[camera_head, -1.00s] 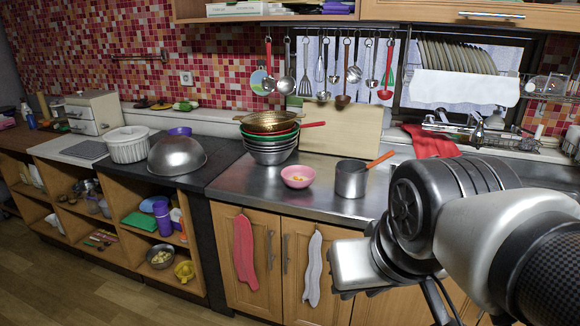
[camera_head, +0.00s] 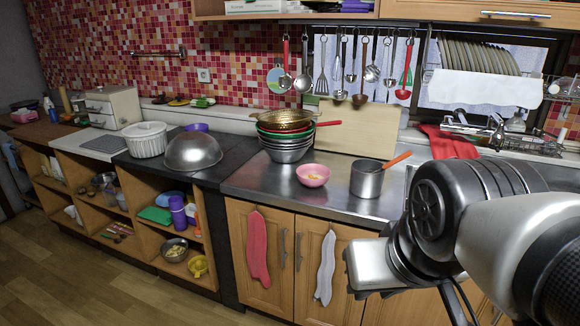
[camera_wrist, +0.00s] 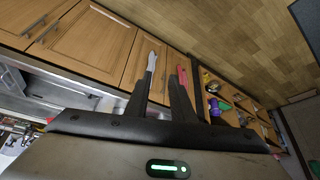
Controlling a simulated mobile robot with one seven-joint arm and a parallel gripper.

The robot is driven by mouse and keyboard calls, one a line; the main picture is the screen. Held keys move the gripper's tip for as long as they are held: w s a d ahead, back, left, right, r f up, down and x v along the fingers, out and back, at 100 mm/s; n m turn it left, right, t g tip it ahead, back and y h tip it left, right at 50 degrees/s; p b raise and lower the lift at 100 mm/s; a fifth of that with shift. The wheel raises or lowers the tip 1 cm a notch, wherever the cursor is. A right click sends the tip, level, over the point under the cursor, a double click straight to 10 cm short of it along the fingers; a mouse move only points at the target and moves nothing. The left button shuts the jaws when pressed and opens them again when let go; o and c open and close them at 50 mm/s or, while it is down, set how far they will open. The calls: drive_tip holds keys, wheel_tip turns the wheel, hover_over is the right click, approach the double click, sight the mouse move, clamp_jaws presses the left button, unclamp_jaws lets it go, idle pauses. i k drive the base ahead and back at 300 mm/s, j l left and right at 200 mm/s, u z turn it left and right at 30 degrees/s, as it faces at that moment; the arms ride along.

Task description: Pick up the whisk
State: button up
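A rail along the back wall holds several hanging utensils. The whisk appears to be the thin wire utensil (camera_head: 322,82) that flares at its lower end, left of the rail's middle; it is small, so I am not certain. It hangs upright between a steel ladle (camera_head: 304,80) and other slim tools. In the wrist view my gripper (camera_wrist: 160,76) has its two dark fingers apart with nothing between them. It faces the lower cabinet doors and floor, far from the whisk. In the head view my arm is at the right, in front of the counter; the fingers are not clear there.
Below the rail, stacked colanders and bowls (camera_head: 286,150), a pink bowl (camera_head: 312,176) and a steel pot (camera_head: 367,180) with an orange-handled tool stand on the counter (camera_head: 265,184). A cutting board (camera_head: 352,128) leans behind. A dish rack (camera_head: 480,62) hangs at right.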

sight(408, 153)
drive_tip(key=i+j+z, duration=0.1)
drive_tip(key=z, duration=0.3)
drive_tip(key=i+j+z, duration=0.1)
drive_tip(key=z, duration=0.25)
drive_tip(key=i+j+z, duration=0.1)
drive_tip(key=z, duration=0.3)
drive_tip(key=i+j+z, duration=0.15)
drive_tip(key=j, duration=0.2)
drive_tip(key=j+z, duration=0.15)
drive_tip(key=j, duration=0.25)
drive_tip(key=i+j+z, duration=0.1)
drive_tip(key=j, duration=0.25)
drive_tip(key=i+j, duration=0.1)
drive_tip(key=j, duration=0.5)
drive_tip(key=i+z, duration=0.05)
